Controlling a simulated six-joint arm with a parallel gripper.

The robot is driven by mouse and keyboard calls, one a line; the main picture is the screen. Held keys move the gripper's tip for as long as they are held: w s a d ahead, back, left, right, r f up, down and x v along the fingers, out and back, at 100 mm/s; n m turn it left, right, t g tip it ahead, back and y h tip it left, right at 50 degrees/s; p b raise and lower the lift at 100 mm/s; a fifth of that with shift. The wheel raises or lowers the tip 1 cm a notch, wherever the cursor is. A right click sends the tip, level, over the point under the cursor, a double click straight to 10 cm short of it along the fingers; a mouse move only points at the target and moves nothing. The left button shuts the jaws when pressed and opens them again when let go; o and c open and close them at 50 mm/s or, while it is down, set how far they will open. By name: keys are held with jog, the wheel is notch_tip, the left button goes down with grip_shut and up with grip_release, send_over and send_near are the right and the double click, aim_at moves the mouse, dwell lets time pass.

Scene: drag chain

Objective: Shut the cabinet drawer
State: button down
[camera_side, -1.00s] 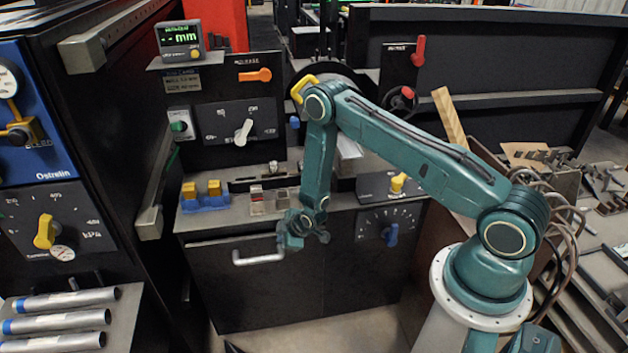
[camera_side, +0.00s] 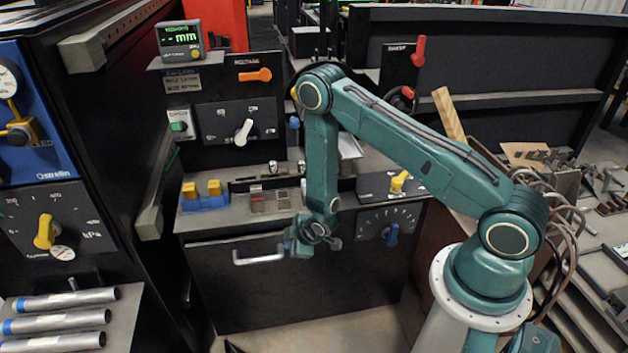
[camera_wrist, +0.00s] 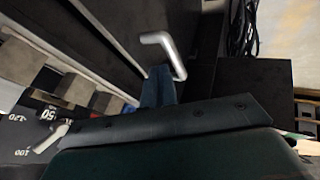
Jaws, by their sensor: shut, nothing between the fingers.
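The cabinet drawer (camera_side: 240,292) is a dark front panel below the worktop, with a silver bar handle (camera_side: 258,257). How far its front stands out from the cabinet is hard to tell in the side view. My gripper (camera_side: 295,246) is shut and empty, just right of the handle's right end and in front of the panel. In the wrist view, the shut fingers (camera_wrist: 157,88) point towards the bent silver handle (camera_wrist: 166,50) and appear very close to it. I cannot tell whether they touch.
The worktop above holds a blue tray with yellow blocks (camera_side: 203,200) and small clear boxes (camera_side: 268,200). A panel with a blue knob (camera_side: 391,235) is right of my gripper. Metal tubes (camera_side: 58,322) lie at lower left. The floor (camera_side: 345,335) before the cabinet looks clear.

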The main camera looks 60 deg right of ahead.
jog(key=shift+v, duration=2.9)
jog(key=shift+w+a, duration=0.25)
jog(key=shift+w, duration=0.05)
send_near(274, 242)
notch_tip(274, 242, down, 3)
jog(key=a, duration=0.3)
jog(key=shift+w+d+f, duration=0.2)
jog(key=shift+w+d, duration=0.7)
jog(key=shift+d, duration=0.25)
jog(key=shift+w+d, duration=0.45)
jog(key=shift+d, duration=0.05)
